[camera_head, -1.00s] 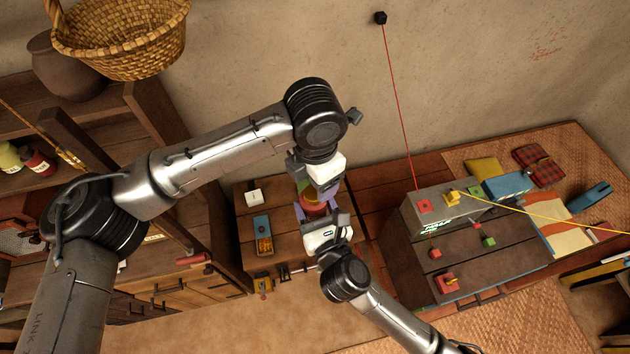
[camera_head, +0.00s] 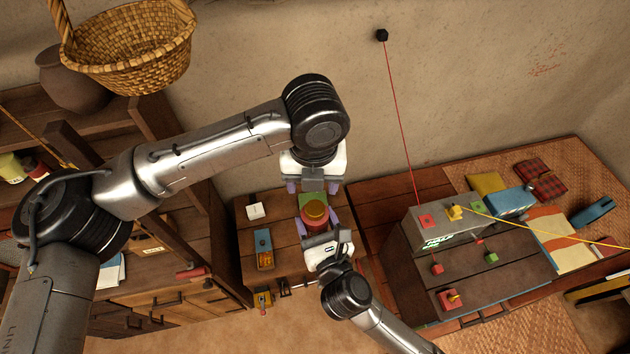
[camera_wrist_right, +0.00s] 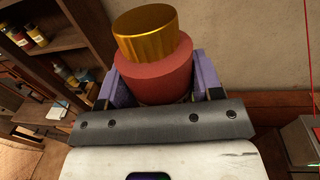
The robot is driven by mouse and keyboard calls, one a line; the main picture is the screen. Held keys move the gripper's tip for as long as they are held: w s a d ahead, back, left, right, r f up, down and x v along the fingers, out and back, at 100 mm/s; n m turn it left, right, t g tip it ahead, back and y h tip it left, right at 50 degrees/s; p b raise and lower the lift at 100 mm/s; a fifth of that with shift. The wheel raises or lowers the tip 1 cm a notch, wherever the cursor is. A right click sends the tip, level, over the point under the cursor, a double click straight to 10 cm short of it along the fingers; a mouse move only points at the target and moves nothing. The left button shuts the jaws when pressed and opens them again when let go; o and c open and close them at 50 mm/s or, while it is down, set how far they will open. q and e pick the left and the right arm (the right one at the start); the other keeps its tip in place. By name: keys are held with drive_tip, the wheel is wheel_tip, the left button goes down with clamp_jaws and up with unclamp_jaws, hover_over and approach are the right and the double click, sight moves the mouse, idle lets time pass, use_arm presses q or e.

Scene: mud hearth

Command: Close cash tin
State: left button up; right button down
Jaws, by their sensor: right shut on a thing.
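A red round tin with a gold top (camera_head: 315,211) stands upright at the small wooden table. I take it to be the cash tin. In the right wrist view its gold cap (camera_wrist_right: 146,36) sits on the wider red body (camera_wrist_right: 153,78); whether the cap is fully seated I cannot tell. My right gripper (camera_head: 316,222) is shut on the red body, with a purple finger on each side. My left gripper (camera_head: 313,186) is behind the tin, apart from it, open and empty, its fingers spread.
A green item (camera_head: 308,199) shows just behind the tin. A white block (camera_head: 255,211) and a blue box with orange contents (camera_head: 263,248) are to the left on the table. A grey console (camera_head: 450,226) with coloured parts and a red cord (camera_head: 400,120) are to the right.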

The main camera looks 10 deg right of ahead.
use_arm(q)
drive_tip(key=n, duration=0.4)
drive_tip(key=shift+s, duration=0.1)
drive_tip(key=n, duration=0.4)
drive_tip(key=shift+f, duration=0.1)
drive_tip(key=n, duration=0.4)
drive_tip(key=shift+s, duration=0.15)
drive_tip(key=n, duration=0.3)
drive_tip(key=shift+d+n, duration=0.1)
drive_tip(key=shift+n, duration=0.3)
drive_tip(key=n, duration=0.3)
drive_tip(key=shift+n, duration=0.4)
drive_tip(key=n, duration=0.3)
drive_tip(key=shift+s+n, duration=0.1)
drive_tip(key=shift+n, duration=0.3)
drive_tip(key=n, duration=0.6)
drive_tip(key=shift+n, duration=0.3)
